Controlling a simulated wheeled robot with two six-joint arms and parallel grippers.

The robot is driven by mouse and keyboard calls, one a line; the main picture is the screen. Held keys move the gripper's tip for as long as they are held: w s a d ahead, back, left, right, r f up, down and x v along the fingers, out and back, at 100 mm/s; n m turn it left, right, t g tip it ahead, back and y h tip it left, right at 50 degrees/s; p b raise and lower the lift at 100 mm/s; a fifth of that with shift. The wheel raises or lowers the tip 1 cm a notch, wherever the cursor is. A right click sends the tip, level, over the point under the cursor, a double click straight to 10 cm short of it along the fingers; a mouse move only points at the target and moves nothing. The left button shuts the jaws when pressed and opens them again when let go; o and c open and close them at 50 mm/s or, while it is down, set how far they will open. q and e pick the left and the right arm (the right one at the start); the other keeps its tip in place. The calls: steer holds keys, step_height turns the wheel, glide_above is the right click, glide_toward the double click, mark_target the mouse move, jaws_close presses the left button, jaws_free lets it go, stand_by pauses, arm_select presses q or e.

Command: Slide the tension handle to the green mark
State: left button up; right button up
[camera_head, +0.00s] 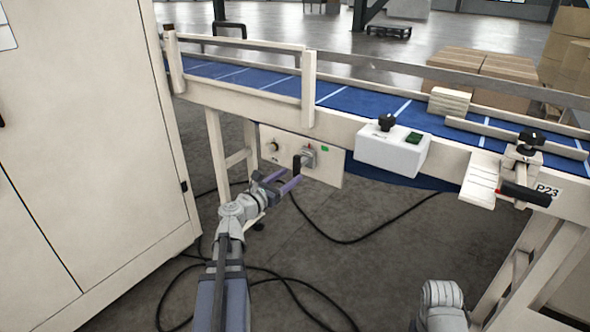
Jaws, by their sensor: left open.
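A pale panel (331,176) hangs under the conveyor at centre left. On it is a grey block with a black handle (297,162), which looks like the tension handle. A small green mark (325,149) lies on the panel just right of the block, apart from the handle. My left gripper (291,176) is open, its purple fingers pointing up at the panel just below the handle. I cannot tell whether they touch it. Of my right arm only a grey part shows at the bottom; its gripper is out of view.
A blue-belted conveyor (346,98) crosses above the panel. A white control box (392,150) and a red-and-black lever (525,193) sit on its front rail. A large cabinet (90,160) stands close on the left. Black cables (345,240) lie on the floor.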

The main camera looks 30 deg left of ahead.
mark_target(295, 166)
arm_select(q)
steer(key=shift+n+y, duration=0.3)
steer(key=shift+n, duration=0.2)
steer(key=shift+w+a+r, duration=0.1)
steer(key=shift+w+a, duration=0.05)
steer(key=shift+w, duration=1.15)
steer(key=shift+w+a+f, duration=0.1)
steer(key=shift+w+a, duration=0.1)
steer(key=shift+w, duration=1.05)
steer(key=shift+w+a+r, duration=0.1)
steer(key=shift+w+a, duration=0.05)
steer(key=shift+w, duration=1.15)
jaws_close()
